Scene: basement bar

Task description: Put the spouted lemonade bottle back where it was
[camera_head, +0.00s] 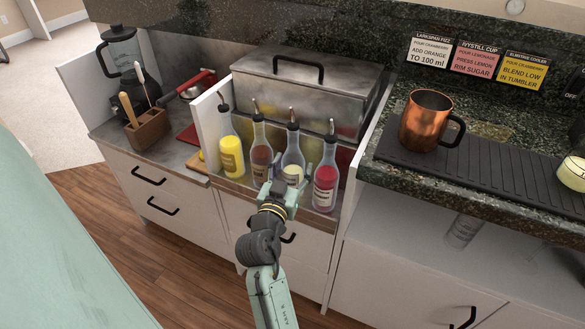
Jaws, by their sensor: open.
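Several spouted bottles stand upright in a row in the steel-fronted speed rail. The third from the left, behind my gripper, holds pale liquid and looks like the lemonade bottle (293,154); its label is too small to read. My gripper (287,180) is open, its fingers in front of and around this bottle's lower part. Whether they touch it cannot be told. To its left stand a bright yellow bottle (231,154) and a brownish-red bottle (262,150). To its right stands a red bottle (326,182). The gripper hides part of the lemonade bottle.
A lidded steel bin (306,82) stands behind the bottles. A copper mug (425,118) stands on the black bar mat (480,162) at right. A blender (122,62) and a wooden tool holder (149,129) are at left. Recipe cards (475,59) hang behind the counter.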

